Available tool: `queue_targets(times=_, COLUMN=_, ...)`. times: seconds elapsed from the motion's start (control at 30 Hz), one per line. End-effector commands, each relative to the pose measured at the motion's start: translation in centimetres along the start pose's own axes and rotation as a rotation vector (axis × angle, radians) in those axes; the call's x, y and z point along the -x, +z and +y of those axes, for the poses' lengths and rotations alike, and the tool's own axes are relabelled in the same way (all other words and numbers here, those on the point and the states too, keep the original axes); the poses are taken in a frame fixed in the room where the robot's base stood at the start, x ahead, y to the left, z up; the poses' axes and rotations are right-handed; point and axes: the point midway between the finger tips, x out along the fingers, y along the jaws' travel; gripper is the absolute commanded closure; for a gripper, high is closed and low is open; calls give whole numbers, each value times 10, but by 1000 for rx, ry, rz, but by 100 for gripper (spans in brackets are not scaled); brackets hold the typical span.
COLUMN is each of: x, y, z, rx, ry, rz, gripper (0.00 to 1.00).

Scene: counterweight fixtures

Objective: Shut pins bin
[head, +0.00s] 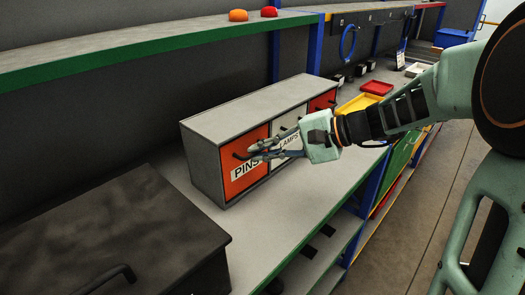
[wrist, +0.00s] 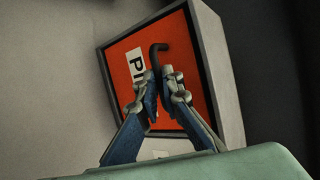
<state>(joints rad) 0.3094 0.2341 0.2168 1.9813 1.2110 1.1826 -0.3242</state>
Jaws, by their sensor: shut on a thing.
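The pins bin (head: 236,173) has an orange front with a white "PINS" label and a dark handle. It sits in the left compartment of a grey cabinet (head: 252,103), and its front looks about level with the cabinet face. In the wrist view the orange front (wrist: 118,62) fills the middle, with the label partly covered. My gripper (head: 253,153) is at this front. In the wrist view its fingertips (wrist: 158,84) are closed around the dark handle (wrist: 157,49), whose curved upper end stays visible above them. The fingers hide the handle's middle.
A white-fronted bin labelled "LAMPS" (head: 290,142) and a red-fronted bin (head: 322,102) sit to the right in the cabinet. A dark box with a handle (head: 120,235) stands at left. A green-edged shelf (head: 150,46) runs above. The bench front (head: 290,222) is clear.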

Motion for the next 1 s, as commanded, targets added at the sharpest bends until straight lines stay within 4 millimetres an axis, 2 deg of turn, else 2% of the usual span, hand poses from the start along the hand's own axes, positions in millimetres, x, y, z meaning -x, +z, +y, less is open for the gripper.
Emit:
queue_targets(times=0.03, x=0, y=-1, z=-6, rx=4, ry=-9, rz=3, gripper=100)
queue_targets(times=0.33, x=0, y=-1, z=-7, rx=6, ry=-11, rz=3, gripper=100)
queue_targets(times=0.37, x=0, y=-1, z=-8, rx=6, ry=-11, rz=3, gripper=90)
queue_targets(times=0.4, x=0, y=-1, z=-7, rx=6, ry=-11, rz=3, gripper=86)
queue_targets(times=0.83, x=1, y=0, z=-4, rx=3, ry=-7, rz=1, gripper=86)
queue_targets(times=1.0, x=18, y=-2, z=-4, rx=2, ry=-7, rz=5, gripper=86)
